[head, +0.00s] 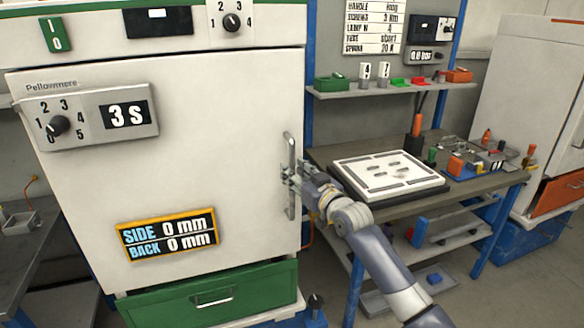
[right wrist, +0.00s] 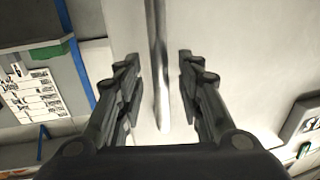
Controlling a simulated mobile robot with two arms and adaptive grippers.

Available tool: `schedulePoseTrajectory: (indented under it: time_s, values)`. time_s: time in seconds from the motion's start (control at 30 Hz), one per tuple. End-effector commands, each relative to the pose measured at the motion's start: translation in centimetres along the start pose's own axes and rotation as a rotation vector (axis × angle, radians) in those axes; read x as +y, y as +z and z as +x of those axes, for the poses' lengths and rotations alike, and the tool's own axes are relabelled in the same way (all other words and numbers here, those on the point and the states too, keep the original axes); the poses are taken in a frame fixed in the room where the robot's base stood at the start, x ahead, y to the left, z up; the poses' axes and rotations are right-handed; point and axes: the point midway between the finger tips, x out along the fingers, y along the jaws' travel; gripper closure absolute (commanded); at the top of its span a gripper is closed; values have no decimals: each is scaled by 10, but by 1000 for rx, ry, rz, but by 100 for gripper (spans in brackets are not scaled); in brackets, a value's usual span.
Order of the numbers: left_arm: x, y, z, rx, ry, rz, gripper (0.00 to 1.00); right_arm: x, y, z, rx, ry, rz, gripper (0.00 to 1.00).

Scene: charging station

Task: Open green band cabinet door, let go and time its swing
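The white cabinet door (head: 225,120) has a green band (head: 90,52) above it and looks shut. Its upright metal handle (head: 291,160) is at the door's right edge. My right gripper (head: 294,181) is at the lower half of the handle. In the right wrist view the handle bar (right wrist: 158,70) stands between the two open fingers (right wrist: 160,88), with a gap on each side. A dial panel on the door has a display (head: 128,114) reading 3 S. A lower display (head: 168,238) reads SIDE 0 mm, BACK 0 mm. My left gripper is not in view.
A workbench (head: 425,200) with a white board (head: 388,174) and small tools stands right of the cabinet, near my right arm. A shelf (head: 390,90) hangs above it. A green drawer (head: 210,300) is under the door. Another white cabinet (head: 520,100) is at far right.

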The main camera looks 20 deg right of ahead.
Motion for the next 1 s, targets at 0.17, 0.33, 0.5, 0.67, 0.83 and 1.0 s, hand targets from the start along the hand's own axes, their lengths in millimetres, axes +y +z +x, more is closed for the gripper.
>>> schedulePoseTrajectory:
  time_s: [0.17, 0.33, 0.5, 0.67, 0.83, 1.0]
  values:
    - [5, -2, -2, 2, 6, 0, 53, 0, 0, 15, 0, 0, 2, 66]
    - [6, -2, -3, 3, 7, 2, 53, 0, 0, 19, 0, 0, 0, 66]
    - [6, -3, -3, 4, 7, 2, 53, 0, 0, 20, 0, 0, 0, 66]
    - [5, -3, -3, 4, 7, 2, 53, 0, 0, 19, 0, 0, 0, 84]
    - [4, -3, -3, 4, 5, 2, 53, 0, 0, 19, 0, 0, 0, 100]
    - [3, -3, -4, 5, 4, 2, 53, 0, 0, 18, -1, 2, 1, 100]
